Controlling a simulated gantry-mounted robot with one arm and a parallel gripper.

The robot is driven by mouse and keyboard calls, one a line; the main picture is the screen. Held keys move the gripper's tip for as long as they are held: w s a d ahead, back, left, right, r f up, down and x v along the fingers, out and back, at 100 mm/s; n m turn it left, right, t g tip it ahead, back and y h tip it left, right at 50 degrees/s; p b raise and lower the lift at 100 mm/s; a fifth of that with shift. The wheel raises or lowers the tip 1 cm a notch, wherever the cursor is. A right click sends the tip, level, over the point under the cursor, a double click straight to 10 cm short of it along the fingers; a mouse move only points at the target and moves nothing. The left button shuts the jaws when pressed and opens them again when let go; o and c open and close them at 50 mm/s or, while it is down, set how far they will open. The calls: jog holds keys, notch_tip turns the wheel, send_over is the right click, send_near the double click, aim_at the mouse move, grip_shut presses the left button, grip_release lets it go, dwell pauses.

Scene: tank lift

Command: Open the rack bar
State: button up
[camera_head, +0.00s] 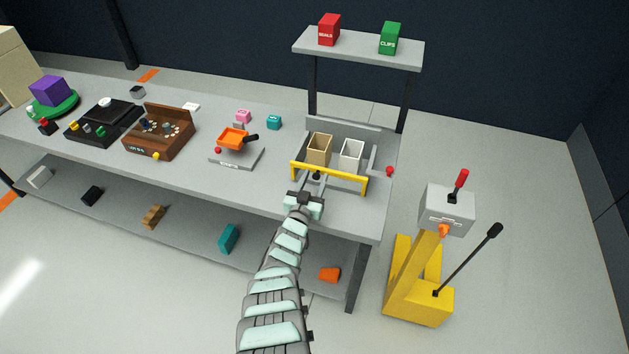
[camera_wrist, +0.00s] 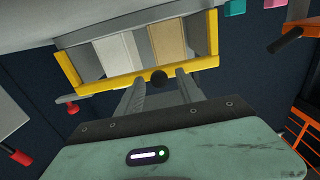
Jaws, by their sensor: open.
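My gripper (camera_head: 311,184) is open and empty at the near side of the bar. I cannot tell whether a finger touches the knob.
A tan bin (camera_head: 319,150) and a white bin (camera_head: 351,155) stand behind the bar. A red knob (camera_head: 389,171) is to the right. An orange pan on a scale (camera_head: 237,158) is to the left. A shelf (camera_head: 358,49) stands above the rack; a yellow lift (camera_head: 418,297) is at right.

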grip_shut()
dwell(0.3)
dwell(1.1)
